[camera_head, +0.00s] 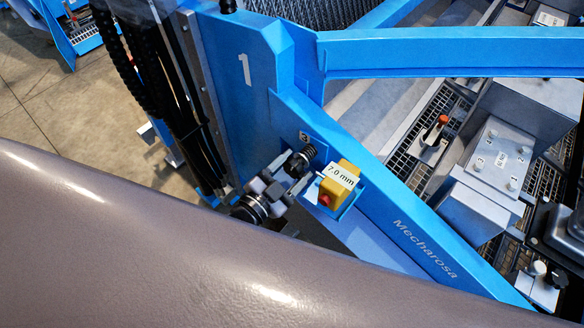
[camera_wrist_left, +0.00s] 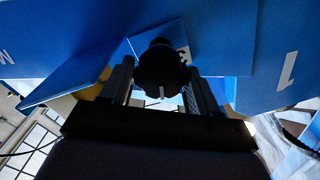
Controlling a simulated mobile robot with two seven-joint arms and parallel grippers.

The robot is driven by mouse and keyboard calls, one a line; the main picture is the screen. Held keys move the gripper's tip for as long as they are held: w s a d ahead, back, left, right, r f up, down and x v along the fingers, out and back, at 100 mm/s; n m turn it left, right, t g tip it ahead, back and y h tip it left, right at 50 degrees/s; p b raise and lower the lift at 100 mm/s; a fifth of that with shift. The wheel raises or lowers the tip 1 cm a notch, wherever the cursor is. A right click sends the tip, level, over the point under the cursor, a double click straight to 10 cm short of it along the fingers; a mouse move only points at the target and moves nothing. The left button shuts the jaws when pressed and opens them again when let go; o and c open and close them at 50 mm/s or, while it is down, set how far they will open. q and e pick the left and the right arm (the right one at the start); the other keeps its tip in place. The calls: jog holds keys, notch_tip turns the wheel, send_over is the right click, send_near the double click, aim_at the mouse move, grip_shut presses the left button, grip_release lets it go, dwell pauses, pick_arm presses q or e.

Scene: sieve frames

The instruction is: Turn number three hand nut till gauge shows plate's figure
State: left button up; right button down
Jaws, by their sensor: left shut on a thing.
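The number three hand nut (camera_head: 298,163) is a black round knob on the blue frame, just below a small plate marked 3 (camera_head: 304,137). In the left wrist view the hand nut (camera_wrist_left: 162,65) stands between the two fingers, with part of the 3 plate (camera_wrist_left: 184,56) behind it. My left gripper (camera_head: 296,172) is shut on the nut; in the wrist view my left gripper (camera_wrist_left: 163,85) has one finger on each side. Right of it sits a yellow box (camera_head: 345,168) with a red button and a white face reading 7.0 mm (camera_head: 341,177). My right gripper is not in view.
The blue frame (camera_head: 246,110) bears a large 1, and its slanting beam (camera_head: 425,235) reads Mecharosa. A grey box (camera_head: 500,155) with a small lettered plate stands at the right, by a red-topped lever (camera_head: 441,121). A broad smooth grey-brown surface fills the foreground, hiding whatever lies behind it.

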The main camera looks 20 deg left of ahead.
pick_arm(q)
jog(key=o, duration=1)
jog(key=shift+c, duration=0.2)
jog(key=v, duration=0.7)
jog(key=shift+s, duration=0.1)
jog(key=s+a+f+n+g+y+p, duration=0.2)
jog(key=s+n+g, duration=0.4)
jog(key=s, duration=0.3)
jog(key=shift+a+f+n+g+y+p, duration=0.35)
jog(key=shift+a+n+y+p, duration=0.2)
jog(key=shift+a+n+y, duration=0.35)
